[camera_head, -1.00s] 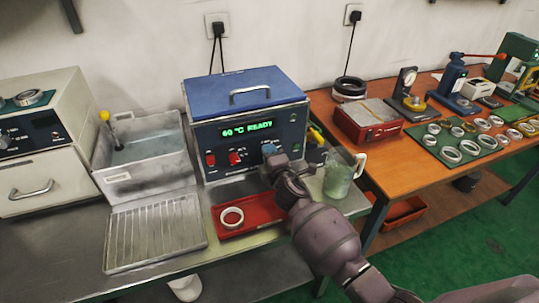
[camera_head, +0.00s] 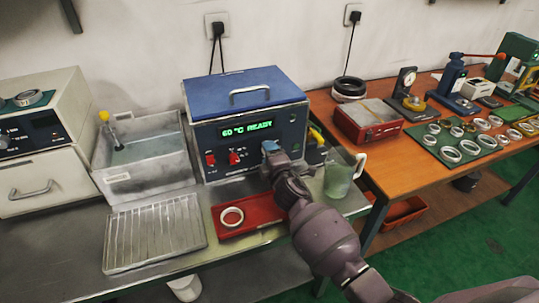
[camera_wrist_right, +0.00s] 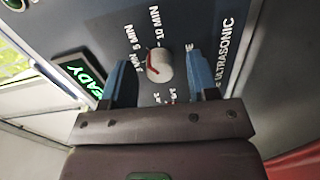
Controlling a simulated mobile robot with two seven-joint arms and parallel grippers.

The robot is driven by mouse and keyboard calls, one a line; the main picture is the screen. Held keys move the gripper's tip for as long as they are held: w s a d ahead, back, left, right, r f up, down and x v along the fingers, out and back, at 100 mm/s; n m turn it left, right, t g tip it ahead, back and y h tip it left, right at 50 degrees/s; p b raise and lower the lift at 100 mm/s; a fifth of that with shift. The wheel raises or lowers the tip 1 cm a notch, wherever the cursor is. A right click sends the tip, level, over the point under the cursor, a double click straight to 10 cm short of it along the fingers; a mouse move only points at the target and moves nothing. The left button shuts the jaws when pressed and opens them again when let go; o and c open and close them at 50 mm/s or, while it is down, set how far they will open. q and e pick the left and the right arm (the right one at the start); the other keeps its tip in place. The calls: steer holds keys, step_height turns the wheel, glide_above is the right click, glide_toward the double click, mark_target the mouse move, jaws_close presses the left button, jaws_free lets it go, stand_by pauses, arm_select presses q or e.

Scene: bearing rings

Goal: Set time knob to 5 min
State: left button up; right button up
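The time knob (camera_wrist_right: 160,65) is a small pale round knob with a red mark, on the dark panel of the blue-lidded ultrasonic bath (camera_head: 248,112). In the right wrist view, labels for 3, 5 and 10 MIN stand around it. The red mark faces left in that view; I cannot tell exactly which label it meets. My right gripper (camera_wrist_right: 163,78) has its blue fingers apart, one on each side of the knob, with gaps visible. In the head view, my right gripper (camera_head: 270,148) is at the panel and hides the knob. My left gripper is not in view.
The bath's display (camera_head: 247,130) reads 60 °C READY. A red tray (camera_head: 248,214) with a ring lies below in front. A glass beaker (camera_head: 338,178) stands close on the right, and a wire rack (camera_head: 155,233) on the left.

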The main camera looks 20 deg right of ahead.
steer(key=shift+s, duration=0.1)
steer(key=shift+s, duration=0.25)
steer(key=s, duration=0.3)
steer(key=s+p, duration=0.1)
steer(key=s, duration=0.6)
steer(key=shift+d+r, duration=0.1)
steer(key=shift+r, duration=0.15)
steer(key=shift+s+f, duration=0.1)
